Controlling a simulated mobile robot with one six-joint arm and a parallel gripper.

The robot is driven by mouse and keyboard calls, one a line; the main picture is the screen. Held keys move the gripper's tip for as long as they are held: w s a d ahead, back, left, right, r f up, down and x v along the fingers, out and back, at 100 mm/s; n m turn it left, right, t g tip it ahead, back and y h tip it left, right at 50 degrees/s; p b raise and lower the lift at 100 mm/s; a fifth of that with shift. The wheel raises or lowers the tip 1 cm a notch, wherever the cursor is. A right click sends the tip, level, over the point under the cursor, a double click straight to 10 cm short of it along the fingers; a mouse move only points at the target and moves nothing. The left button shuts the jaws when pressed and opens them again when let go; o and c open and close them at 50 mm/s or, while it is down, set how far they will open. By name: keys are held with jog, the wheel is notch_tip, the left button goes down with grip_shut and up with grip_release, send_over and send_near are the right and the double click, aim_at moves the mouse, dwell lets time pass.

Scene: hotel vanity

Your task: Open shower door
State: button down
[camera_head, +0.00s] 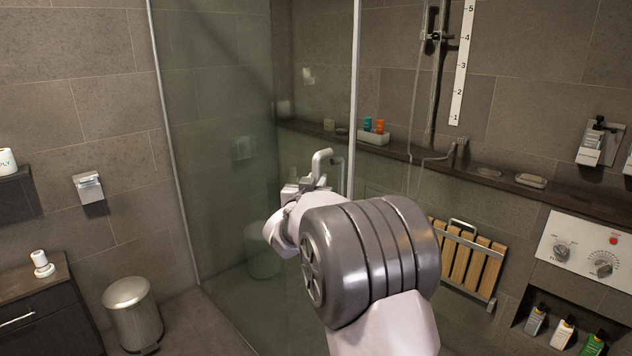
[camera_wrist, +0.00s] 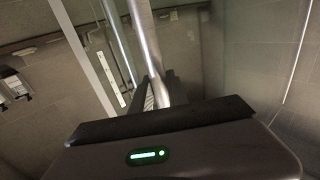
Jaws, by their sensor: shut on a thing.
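The shower door (camera_head: 225,120) is a tinted glass panel in the head view, with a pale vertical edge strip at its right. A bent metal handle (camera_head: 321,160) stands near that edge. My gripper (camera_head: 306,185) is at the handle, its jaws partly hidden by my wrist. In the wrist view the handle (camera_wrist: 146,45) is a shiny bar running down between the dark fingers of my gripper (camera_wrist: 156,92), which are shut on it. Right of the door's edge strip, the shower interior shows without the glass tint. I cannot tell how far the door stands ajar.
A steel bin (camera_head: 133,310) and a dark cabinet (camera_head: 45,310) stand at the left. Inside the shower are a ledge (camera_head: 400,150), a folded slatted wooden seat (camera_head: 468,262) and a control panel (camera_head: 590,255). Bare floor shows between the bin and the glass.

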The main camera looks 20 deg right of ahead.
jog(key=shift+f, duration=0.2)
jog(key=c, duration=1.3)
grip_release()
jog(key=shift+a, duration=0.1)
jog(key=shift+r, duration=0.15)
jog(key=p+v, duration=0.1)
jog(key=v, duration=1.6)
jog(key=shift+s+a+p, duration=0.15)
jog(key=shift+s+p, duration=0.05)
jog(key=shift+p, duration=0.2)
